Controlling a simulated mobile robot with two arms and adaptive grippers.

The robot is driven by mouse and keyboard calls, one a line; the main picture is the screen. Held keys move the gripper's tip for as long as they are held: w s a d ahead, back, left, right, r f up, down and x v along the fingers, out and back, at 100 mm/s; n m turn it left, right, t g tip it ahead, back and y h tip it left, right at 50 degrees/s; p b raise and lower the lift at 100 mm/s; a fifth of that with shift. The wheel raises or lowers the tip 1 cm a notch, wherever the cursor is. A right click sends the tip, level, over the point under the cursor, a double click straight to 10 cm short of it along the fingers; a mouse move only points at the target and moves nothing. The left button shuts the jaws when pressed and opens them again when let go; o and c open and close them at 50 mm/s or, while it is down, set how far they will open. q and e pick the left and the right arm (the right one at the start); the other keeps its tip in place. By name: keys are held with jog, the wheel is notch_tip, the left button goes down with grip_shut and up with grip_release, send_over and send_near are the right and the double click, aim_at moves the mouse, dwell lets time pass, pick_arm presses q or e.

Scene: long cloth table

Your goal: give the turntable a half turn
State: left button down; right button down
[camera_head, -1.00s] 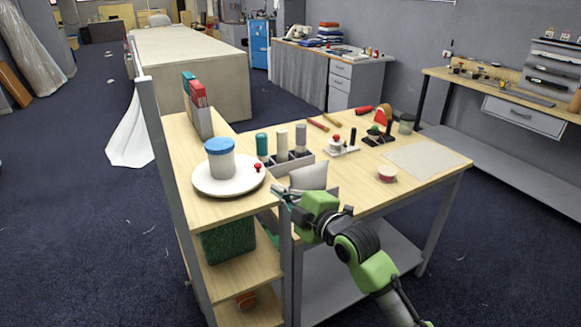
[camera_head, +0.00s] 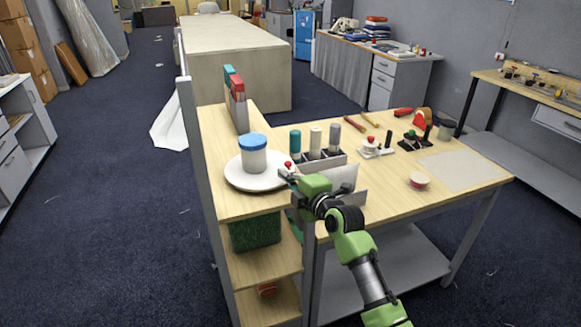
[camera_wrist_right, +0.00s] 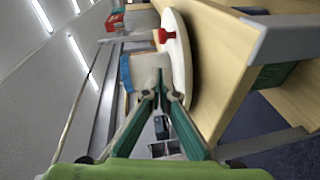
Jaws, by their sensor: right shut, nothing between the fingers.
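The turntable is a round white disc (camera_head: 255,184) on the left shelf top of the workbench. A small red knob (camera_head: 288,165) stands at its right rim. A white jar with a blue lid (camera_head: 253,141) stands upright on it. My right gripper (camera_head: 287,177) is shut and empty at the disc's right front edge, close to the knob; contact is unclear. In the right wrist view the gripper's fingertips (camera_wrist_right: 162,88) meet in front of the jar (camera_wrist_right: 145,70), with the disc (camera_wrist_right: 182,65) and knob (camera_wrist_right: 166,36) beyond. My left gripper is not in view.
Red and teal binders (camera_head: 236,98) stand behind the turntable. A rack with several cylinders (camera_head: 315,160) and a grey angled holder (camera_head: 342,180) stand to the right. A tape roll (camera_head: 419,180) and a pale mat (camera_head: 462,168) lie farther right. Floor to the left is open.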

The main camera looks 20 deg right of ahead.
aim_at(286, 165)
jog(key=shift+w+d+f, duration=0.2)
jog(key=shift+w+d, duration=0.45)
jog(key=shift+w, duration=0.25)
jog(key=shift+w+d+f+p, duration=0.2)
jog(key=shift+w+d+p, duration=0.15)
jog(key=shift+w+d, duration=0.2)
jog(key=shift+w+d+f+b, duration=0.1)
jog(key=shift+f+b, duration=0.1)
jog(key=shift+b, duration=0.9)
jog(key=shift+w+d+r+n+y+b, duration=0.15)
jog(key=shift+n+y+b, duration=0.15)
jog(key=shift+b, duration=0.55)
jog(key=shift+w+d+f+n+y+b, duration=0.15)
jog(key=shift+y+b, duration=0.25)
jog(key=shift+b, duration=0.45)
jog(key=w+b, duration=0.1)
jog(key=b, duration=0.5)
jog(key=shift+d+n+y, duration=0.3)
jog(key=shift+d+n, duration=0.05)
jog(key=shift+d, duration=0.05)
jog(key=w+b, duration=0.1)
jog(key=b, duration=0.1)
jog(key=shift+w+d+b, duration=0.2)
jog(key=shift+d+b, duration=0.2)
jog(key=shift+w+d+r+b, duration=0.15)
jog(key=shift+w+d+b, duration=0.1)
jog(key=shift+w+b, duration=0.6)
jog(key=shift+s, duration=0.15)
